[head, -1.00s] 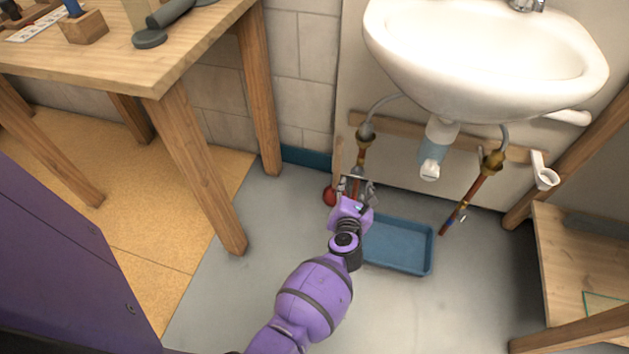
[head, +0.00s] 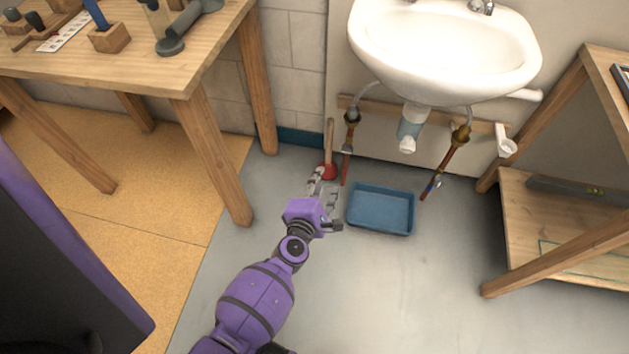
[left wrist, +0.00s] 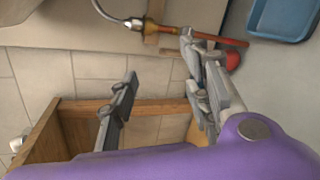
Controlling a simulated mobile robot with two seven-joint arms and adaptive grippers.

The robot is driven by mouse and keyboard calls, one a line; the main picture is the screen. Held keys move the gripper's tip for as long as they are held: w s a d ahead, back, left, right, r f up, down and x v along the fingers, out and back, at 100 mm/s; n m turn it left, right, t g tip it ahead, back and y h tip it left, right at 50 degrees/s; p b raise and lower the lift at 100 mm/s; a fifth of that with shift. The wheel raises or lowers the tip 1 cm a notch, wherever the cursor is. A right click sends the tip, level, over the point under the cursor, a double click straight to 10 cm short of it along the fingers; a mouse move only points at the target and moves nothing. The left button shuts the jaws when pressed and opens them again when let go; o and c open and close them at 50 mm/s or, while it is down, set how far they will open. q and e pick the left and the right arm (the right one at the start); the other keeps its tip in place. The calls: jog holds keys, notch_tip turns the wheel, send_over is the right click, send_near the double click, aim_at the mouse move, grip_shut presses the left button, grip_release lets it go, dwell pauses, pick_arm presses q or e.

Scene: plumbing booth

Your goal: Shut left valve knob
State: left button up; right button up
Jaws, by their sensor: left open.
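The left supply pipe (head: 347,160), copper-red with a brass fitting (head: 352,117), hangs below the left side of the sink. I cannot make out its valve knob in the head view. My left gripper (head: 325,183) is open and empty, low over the floor, left of and nearer than the pipe's lower end. In the left wrist view, my left gripper (left wrist: 160,62) has its fingers wide apart. The pipe (left wrist: 216,38) runs across the top there, partly hidden by the right finger, and the knob does not show clearly. My right gripper is not in view.
A red plunger (head: 329,171) stands just beyond my left gripper. A blue tray (head: 381,226) lies on the floor to the right. The sink (head: 440,60) overhangs the pipes. A wooden table (head: 190,82) stands left, a wooden shelf (head: 535,215) right. The front floor is clear.

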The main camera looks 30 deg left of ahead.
pick_arm(q)
jog(key=s+m, duration=0.1)
jog(key=s+r+p, duration=0.1)
jog(key=s+m, duration=0.1)
jog(key=shift+s+d+r+m+h+p, duration=0.3)
jog(key=shift+s+d+h+p, duration=0.05)
jog(key=shift+s+h, duration=0.05)
